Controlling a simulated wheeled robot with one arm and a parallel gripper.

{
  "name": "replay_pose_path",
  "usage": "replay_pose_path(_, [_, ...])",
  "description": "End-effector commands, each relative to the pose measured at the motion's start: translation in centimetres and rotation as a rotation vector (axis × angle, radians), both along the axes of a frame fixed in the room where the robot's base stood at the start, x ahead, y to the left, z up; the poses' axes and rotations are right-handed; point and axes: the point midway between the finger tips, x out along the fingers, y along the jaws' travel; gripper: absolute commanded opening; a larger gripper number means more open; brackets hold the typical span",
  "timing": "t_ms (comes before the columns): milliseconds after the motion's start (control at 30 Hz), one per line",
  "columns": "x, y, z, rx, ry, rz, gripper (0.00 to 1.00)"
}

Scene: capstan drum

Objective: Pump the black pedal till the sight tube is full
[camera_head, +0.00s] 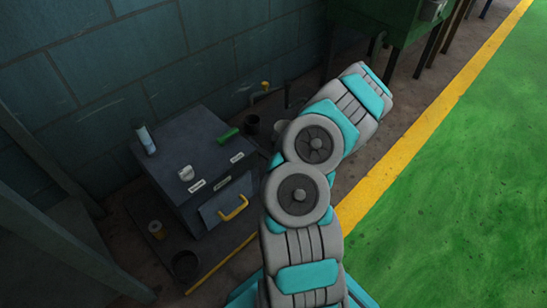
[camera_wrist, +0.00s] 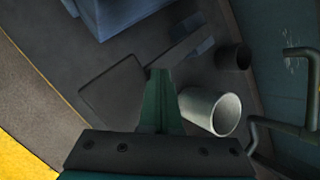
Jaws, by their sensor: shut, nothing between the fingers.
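My gripper (camera_wrist: 160,75) is shut and empty in the wrist view, its green fingers pointing down over the dark floor area. A dark flat plate (camera_wrist: 112,88) lies just left of the fingertips; it may be the black pedal, but I cannot tell.
A pale open cylinder (camera_wrist: 212,112) is close right of the fingers, with a dark cup (camera_wrist: 235,56) beyond. Pipes (camera_wrist: 300,52) stick out from the wall. The green floor (camera_head: 450,190) is clear.

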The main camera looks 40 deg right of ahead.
Motion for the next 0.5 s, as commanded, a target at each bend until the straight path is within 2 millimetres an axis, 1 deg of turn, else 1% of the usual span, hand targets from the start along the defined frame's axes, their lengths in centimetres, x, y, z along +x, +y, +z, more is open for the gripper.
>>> replay_pose_path(500, [-0.14,-0.02,-0.64,-0.001,0.001,0.000,0.00])
